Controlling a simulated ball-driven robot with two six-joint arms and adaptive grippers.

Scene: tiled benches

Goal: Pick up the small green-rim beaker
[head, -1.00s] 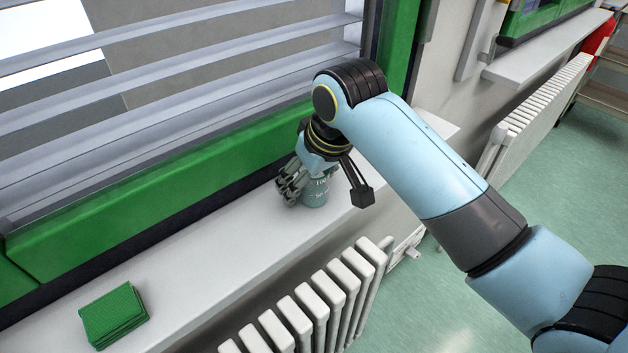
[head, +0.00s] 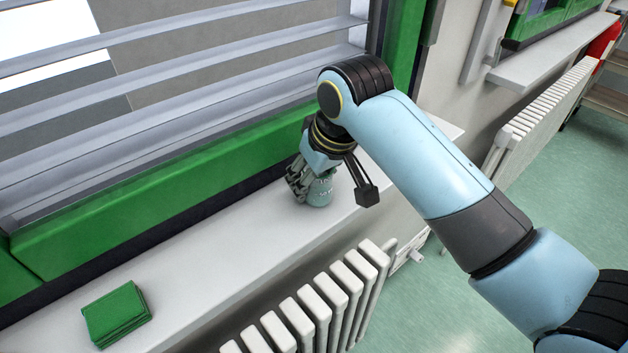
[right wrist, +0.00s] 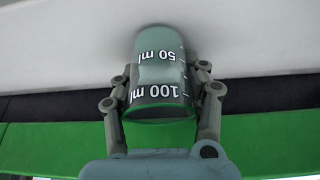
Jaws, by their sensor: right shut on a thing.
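The small beaker (head: 320,190) stands on the white window sill in the head view, partly hidden by my right gripper. In the right wrist view the beaker (right wrist: 160,75) is grey-green glass with white marks reading 50 ml and 100 ml, and a green rim end nearest the camera. My right gripper (head: 308,188) is shut on it. In the right wrist view a finger of the right gripper (right wrist: 161,92) presses each side of the beaker. The beaker's base appears at or very near the sill; I cannot tell if there is a gap. My left gripper is not in view.
The white sill (head: 235,230) runs along a green window frame with blinds. A stack of green cloths (head: 117,315) lies at the sill's near left. A white radiator (head: 310,310) stands below the sill's front edge. The sill between cloths and beaker is clear.

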